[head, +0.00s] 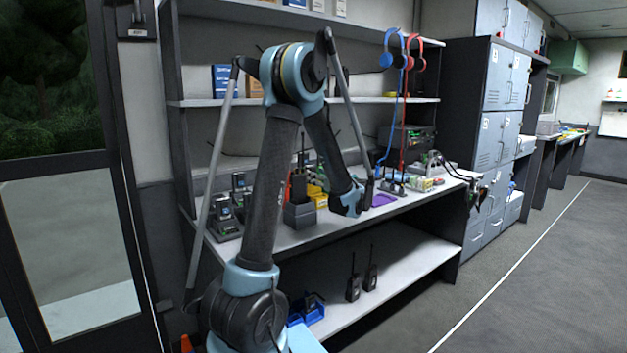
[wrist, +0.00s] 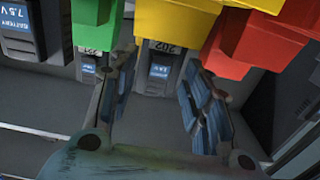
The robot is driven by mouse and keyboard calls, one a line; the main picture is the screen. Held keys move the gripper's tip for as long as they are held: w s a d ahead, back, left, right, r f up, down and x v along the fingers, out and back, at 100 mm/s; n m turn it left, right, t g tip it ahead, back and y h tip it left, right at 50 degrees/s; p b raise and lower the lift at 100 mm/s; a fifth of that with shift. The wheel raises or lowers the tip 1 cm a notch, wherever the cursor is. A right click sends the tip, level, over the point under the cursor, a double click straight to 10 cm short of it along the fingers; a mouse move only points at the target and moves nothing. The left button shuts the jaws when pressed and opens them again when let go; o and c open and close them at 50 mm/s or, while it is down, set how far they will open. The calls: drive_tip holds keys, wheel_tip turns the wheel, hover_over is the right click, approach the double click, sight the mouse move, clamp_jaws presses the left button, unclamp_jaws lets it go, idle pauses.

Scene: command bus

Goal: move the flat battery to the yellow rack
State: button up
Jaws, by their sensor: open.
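In the wrist view my gripper (wrist: 160,72) is open, its two fingers spread with blue pads on their inner sides. A dark grey block with a lit blue label (wrist: 160,70), which looks like a battery, lies between or just beyond the fingertips; contact cannot be told. Similar grey units with blue labels stand to its left (wrist: 22,32). I cannot tell which one is the flat battery. A yellow block (wrist: 185,14), perhaps part of the yellow rack, hangs at the top.
A green block (wrist: 92,22) and a red block (wrist: 252,45) crowd the top of the wrist view. On the bench are dark radios in chargers (head: 224,212), a dark grey box (head: 300,214) and a purple tray (head: 383,200). Blue and red cables (head: 403,110) hang over the bench.

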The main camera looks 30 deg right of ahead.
drive_tip(key=s, duration=1.1)
drive_tip(key=shift+s+d, duration=0.35)
drive_tip(key=shift+d, duration=0.1)
